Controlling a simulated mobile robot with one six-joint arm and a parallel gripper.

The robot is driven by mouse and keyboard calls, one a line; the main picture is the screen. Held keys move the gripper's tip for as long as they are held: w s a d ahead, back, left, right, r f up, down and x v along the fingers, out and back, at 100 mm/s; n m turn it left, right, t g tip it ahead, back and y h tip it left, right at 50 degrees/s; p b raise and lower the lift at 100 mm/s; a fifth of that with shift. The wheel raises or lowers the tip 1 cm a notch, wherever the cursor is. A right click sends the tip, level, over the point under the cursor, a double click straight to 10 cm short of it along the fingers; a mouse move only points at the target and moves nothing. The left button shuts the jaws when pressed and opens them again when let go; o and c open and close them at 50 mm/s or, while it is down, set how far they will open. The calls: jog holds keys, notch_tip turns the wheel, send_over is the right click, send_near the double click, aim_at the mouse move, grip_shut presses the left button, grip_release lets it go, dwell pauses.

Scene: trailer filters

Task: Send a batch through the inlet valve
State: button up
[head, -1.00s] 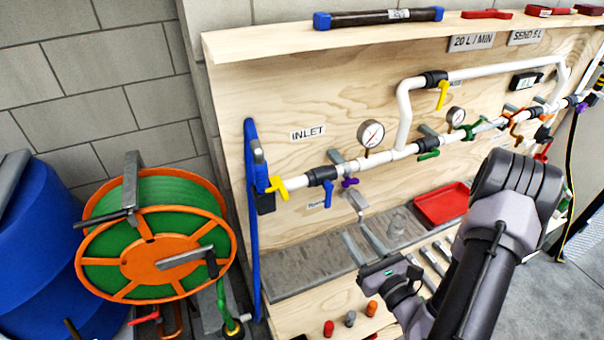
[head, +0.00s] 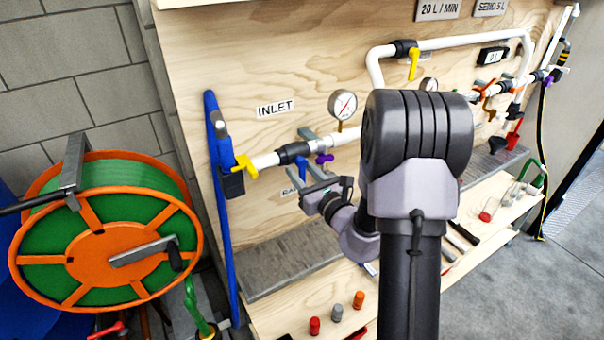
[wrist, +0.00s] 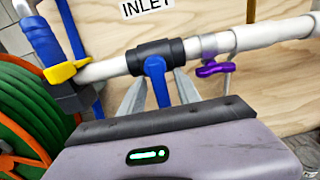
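The inlet valve has a black body (wrist: 155,57) and a blue lever (wrist: 157,82) that points down, across the white pipe (wrist: 270,33). It sits below the INLET sign (head: 275,108) and also shows in the head view, where the blue lever (head: 302,165) is partly hidden by my arm. My gripper (wrist: 160,84) is open, with one grey finger on each side of the lever in the wrist view. I cannot tell whether either finger touches it. In the head view my gripper (head: 309,179) is just below the pipe. The litre display (head: 494,56) appears to read 0 L.
A yellow-handled valve (head: 245,166) joins the blue hose (head: 222,220) at left. A purple handle (head: 324,158) and a round gauge (head: 342,104) are close on the right. Signs read 20 L/MIN (head: 437,9) and SEND 5 L (head: 490,7). A hose reel (head: 98,255) stands at left.

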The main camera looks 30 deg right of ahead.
grip_shut()
dwell(1.4)
